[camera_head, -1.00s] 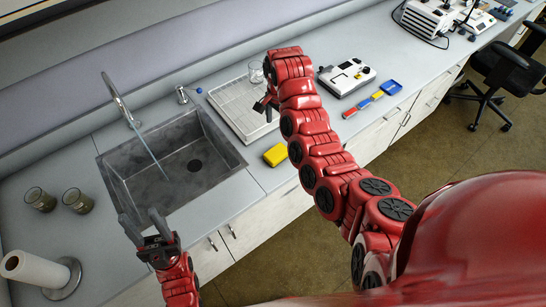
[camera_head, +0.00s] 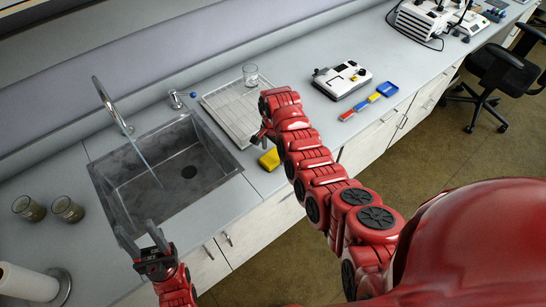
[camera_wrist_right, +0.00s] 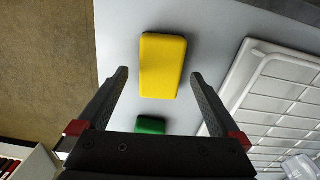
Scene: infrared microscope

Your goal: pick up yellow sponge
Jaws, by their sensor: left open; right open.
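In the right wrist view the yellow sponge (camera_wrist_right: 162,66) lies flat just beyond and between the fingertips. My right gripper (camera_wrist_right: 158,78) is open and empty, above the counter and apart from the sponge; it also shows in the head view (camera_head: 262,136). My left gripper (camera_head: 142,239) is open and empty by the front edge of the sink, far from the sponge.
A green block (camera_wrist_right: 150,125) lies close to the sponge, partly hidden by my gripper. The white drying rack (camera_head: 225,104) holds a glass beaker (camera_head: 250,75). The sink (camera_head: 200,200) with running water is left of the sponge. The counter's front edge is close to the sponge.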

